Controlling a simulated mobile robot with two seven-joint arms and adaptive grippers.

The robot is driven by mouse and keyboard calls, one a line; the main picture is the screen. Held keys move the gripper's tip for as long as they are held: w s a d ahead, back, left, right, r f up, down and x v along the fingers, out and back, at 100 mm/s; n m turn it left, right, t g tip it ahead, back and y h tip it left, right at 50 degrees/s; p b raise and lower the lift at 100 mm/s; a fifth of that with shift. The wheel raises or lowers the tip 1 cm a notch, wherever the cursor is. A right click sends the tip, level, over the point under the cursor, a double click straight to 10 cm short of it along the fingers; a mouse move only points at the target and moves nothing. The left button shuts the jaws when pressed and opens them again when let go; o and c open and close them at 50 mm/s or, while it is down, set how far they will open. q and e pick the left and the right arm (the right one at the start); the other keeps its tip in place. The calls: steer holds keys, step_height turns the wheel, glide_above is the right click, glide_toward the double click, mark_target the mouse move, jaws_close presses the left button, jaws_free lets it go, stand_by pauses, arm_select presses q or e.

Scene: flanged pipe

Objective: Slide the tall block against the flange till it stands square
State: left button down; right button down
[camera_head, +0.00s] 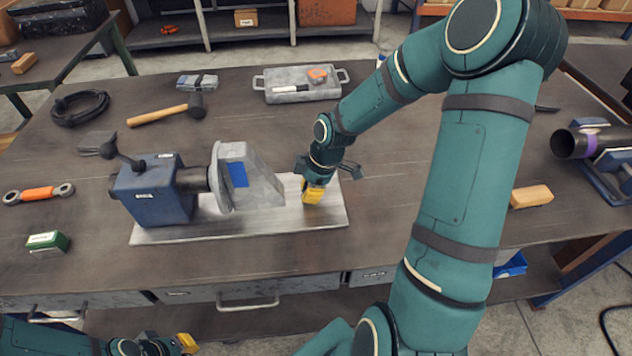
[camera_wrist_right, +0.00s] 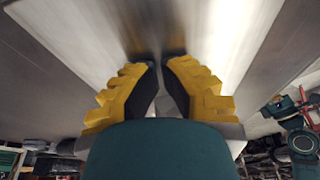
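The tall block (camera_head: 258,183) is grey, with a sloping right side, and stands on a bright steel plate (camera_head: 330,215). A blue patch (camera_head: 238,175) shows beside its left part. The flange (camera_head: 216,178) is at its left, on a short pipe (camera_head: 192,180) from a blue fixture (camera_head: 152,192). I cannot tell whether block and flange meet squarely. My right gripper (camera_head: 312,197) is low over the plate, right of the block and apart from it. In the wrist view its yellow fingers (camera_wrist_right: 160,68) are together, with nothing between. My left gripper (camera_head: 187,345) is at the bottom edge; its fingertips are unclear.
A hammer (camera_head: 165,116) and a grey tray (camera_head: 300,95) lie behind. A wrench (camera_head: 38,194) and green box (camera_head: 47,242) lie left. A wooden-coloured block (camera_head: 531,196) lies right. The table right of the plate is largely clear.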

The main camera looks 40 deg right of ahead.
mark_target(287, 197)
steer(key=w+a, duration=0.2)
steer(key=a, duration=0.1)
steer(key=shift+r, duration=0.15)
steer(key=shift+w+a, duration=0.45)
steer(key=shift+a, duration=0.25)
steer(key=shift+a+r, duration=0.1)
